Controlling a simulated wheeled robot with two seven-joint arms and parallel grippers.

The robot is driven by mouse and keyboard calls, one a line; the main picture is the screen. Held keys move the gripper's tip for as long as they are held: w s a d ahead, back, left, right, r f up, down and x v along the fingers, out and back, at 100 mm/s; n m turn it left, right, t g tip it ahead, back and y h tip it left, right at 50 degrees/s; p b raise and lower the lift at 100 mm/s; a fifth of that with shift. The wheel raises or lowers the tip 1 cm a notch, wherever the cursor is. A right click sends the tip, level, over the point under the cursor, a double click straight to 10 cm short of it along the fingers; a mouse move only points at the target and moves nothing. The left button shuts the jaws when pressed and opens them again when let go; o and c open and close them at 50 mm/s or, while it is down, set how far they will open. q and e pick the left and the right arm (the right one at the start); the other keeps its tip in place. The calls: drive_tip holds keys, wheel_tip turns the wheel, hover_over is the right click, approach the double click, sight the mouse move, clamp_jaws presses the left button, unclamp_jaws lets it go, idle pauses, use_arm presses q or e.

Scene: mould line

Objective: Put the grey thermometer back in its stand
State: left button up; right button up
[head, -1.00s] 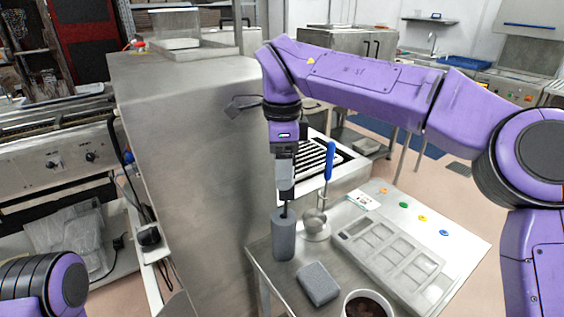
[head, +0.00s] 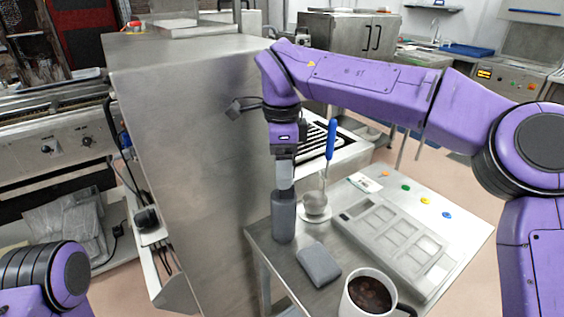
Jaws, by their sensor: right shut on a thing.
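The stand (head: 284,222) is a dark grey upright cylinder at the left end of the metal table. My right gripper (head: 285,185) points straight down directly above it, shut on the grey thermometer. The thermometer is mostly hidden by the fingers, and its thin probe no longer shows between the fingers and the stand. The lower end of the gripper meets the stand's top in the picture; how deep the probe sits inside cannot be seen. My left arm shows only at the lower left corner, and its gripper is out of view.
Close right of the stand, a blue-handled tool (head: 330,140) stands upright at a small metal cup (head: 315,203). A grey block (head: 318,265), a mug (head: 352,305) with dark contents and a mould tray (head: 350,215) share the table (head: 465,238). A tall metal cabinet (head: 185,150) stands left.

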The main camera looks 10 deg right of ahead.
idle(0.3)
drive_tip(key=o, duration=1.1)
drive_tip(key=shift+o, duration=0.2)
wheel_tip(320, 180, up, 10)
drive_tip(key=p, duration=0.2)
drive_tip(key=shift+r+p, duration=0.25)
drive_tip(key=shift+p, duration=0.05)
drive_tip(key=shift+f, duration=0.1)
